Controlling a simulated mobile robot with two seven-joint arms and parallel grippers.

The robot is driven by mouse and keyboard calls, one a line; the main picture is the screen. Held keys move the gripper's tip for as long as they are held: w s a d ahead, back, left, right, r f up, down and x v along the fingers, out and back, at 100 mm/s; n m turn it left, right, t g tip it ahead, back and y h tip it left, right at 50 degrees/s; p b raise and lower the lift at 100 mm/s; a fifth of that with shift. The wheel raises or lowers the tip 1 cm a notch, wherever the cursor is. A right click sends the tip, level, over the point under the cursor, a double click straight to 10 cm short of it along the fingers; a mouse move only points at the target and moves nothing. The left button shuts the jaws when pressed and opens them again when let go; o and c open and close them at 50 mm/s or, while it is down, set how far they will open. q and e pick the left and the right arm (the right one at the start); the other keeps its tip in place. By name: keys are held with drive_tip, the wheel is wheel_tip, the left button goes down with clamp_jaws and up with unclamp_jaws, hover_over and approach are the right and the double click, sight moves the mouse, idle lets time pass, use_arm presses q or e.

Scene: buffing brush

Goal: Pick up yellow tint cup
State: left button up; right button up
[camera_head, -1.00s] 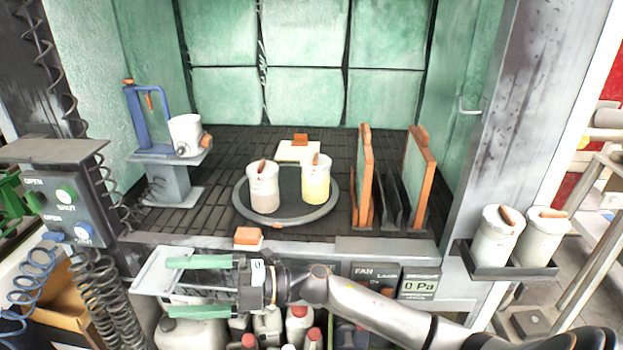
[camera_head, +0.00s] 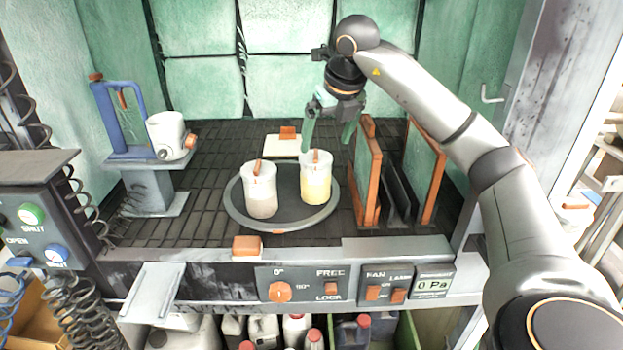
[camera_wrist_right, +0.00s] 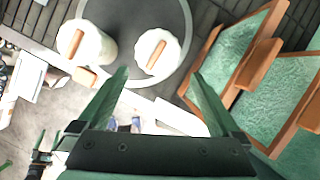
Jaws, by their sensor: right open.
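The yellow tint cup (camera_head: 315,186) stands upright on the right side of the round turntable (camera_head: 240,216). It holds pale yellow liquid and has an orange grip on its lid. From above, in the right wrist view, it appears to be the cup nearer the panels (camera_wrist_right: 158,55). A similar cup with greyish contents (camera_head: 261,192) stands to its left. My right gripper (camera_head: 327,143) is open with green fingers pointing down, above and slightly behind the yellow cup. Nothing shows between its fingers (camera_wrist_right: 161,76).
Orange-edged panels (camera_head: 366,175) stand upright close to the right of the cup. A blue stand (camera_head: 128,120) with a white cup (camera_head: 166,134) is at the left. A pale block (camera_head: 283,147) lies behind the turntable. The grating left of the turntable is clear.

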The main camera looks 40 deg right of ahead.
sight(321, 160)
drive_tip(key=x, duration=0.4)
drive_tip(key=shift+f, duration=0.35)
drive_tip(key=x, duration=0.6)
drive_tip(key=shift+w+a+f+p, duration=0.2)
drive_tip(key=shift+p, duration=0.2)
drive_tip(key=shift+r, duration=0.1)
drive_tip(key=c, duration=1.3)
